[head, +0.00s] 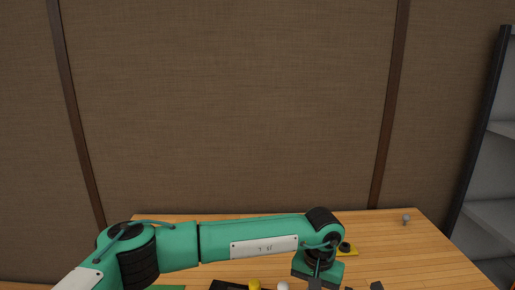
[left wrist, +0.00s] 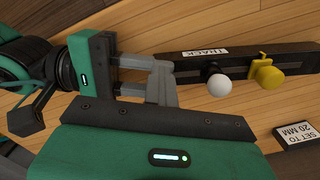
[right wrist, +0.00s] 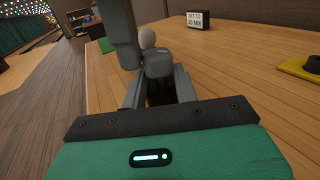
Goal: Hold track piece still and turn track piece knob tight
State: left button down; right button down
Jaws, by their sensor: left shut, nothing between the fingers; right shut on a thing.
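The black track piece (left wrist: 295,56), labelled TRACK, lies along the wooden table in the left wrist view; only its edge (head: 228,285) shows in the head view. A yellow knob-like part (left wrist: 267,74) and a white ball (left wrist: 219,84) by a dark round part sit along it. My right gripper (left wrist: 150,78) is at one end of the track; the right wrist view shows its fingers (right wrist: 160,90) closed around a dark piece. My left gripper (head: 317,282) is shut and empty, its fingers (right wrist: 158,65) close before the right gripper and hiding part of the track.
A sign reading SET TO 20 MM (left wrist: 297,132) stands beside the track. A green patch (right wrist: 105,45) lies near one edge. The right rear tabletop is mostly free.

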pick_arm(q)
jog(key=shift+w+a, duration=0.6)
jog(key=shift+a, duration=0.25)
jog(key=shift+w, duration=0.1)
jog(key=shift+w+a+r, duration=0.1)
jog(key=shift+w, duration=0.05)
jog(key=shift+s+a, duration=0.25)
jog(key=shift+a, duration=0.05)
notch_tip(320, 180, up, 6)
jog(key=shift+s+d+f, duration=0.1)
jog(key=shift+s, duration=0.05)
dwell(0.3)
